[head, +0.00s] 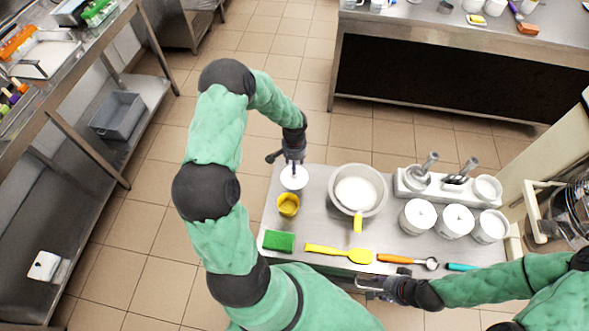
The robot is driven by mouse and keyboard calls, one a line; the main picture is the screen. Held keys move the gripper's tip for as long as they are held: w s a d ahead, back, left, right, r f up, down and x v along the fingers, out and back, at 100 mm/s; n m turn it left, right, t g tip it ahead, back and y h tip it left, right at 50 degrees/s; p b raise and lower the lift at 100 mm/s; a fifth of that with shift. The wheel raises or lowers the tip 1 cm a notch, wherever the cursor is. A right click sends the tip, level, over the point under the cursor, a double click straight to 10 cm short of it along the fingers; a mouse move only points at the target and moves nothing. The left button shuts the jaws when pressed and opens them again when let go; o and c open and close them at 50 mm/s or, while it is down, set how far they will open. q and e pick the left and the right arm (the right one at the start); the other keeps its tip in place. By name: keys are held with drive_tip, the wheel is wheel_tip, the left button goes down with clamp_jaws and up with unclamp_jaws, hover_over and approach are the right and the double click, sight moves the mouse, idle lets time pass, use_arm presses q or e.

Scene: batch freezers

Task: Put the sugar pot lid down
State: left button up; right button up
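A white round lid (294,179) shows at the left end of the steel table. My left gripper (293,166) reaches down over it from above, and its narrow fingertips meet at the lid's middle. It looks shut on the lid; whether the lid touches the table is hard to tell. Three white pots stand at the right: the left pot (417,217) and the middle pot (456,221) look lidded. The right pot (490,227) looks open with white contents. My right gripper (368,284) is at the table's front edge, apparently open and empty.
A yellow cup (288,204) stands just in front of the lid. A steel bowl (368,208) is to the right. A green sponge (279,241), yellow spatula (338,253) and orange-handled scoop (406,261) line the front. A white holder (409,185) is at the back right.

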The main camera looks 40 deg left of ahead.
use_arm(q)
wheel_tip(320, 180, up, 5)
drive_tip(key=shift+r, duration=0.1)
idle(0.7)
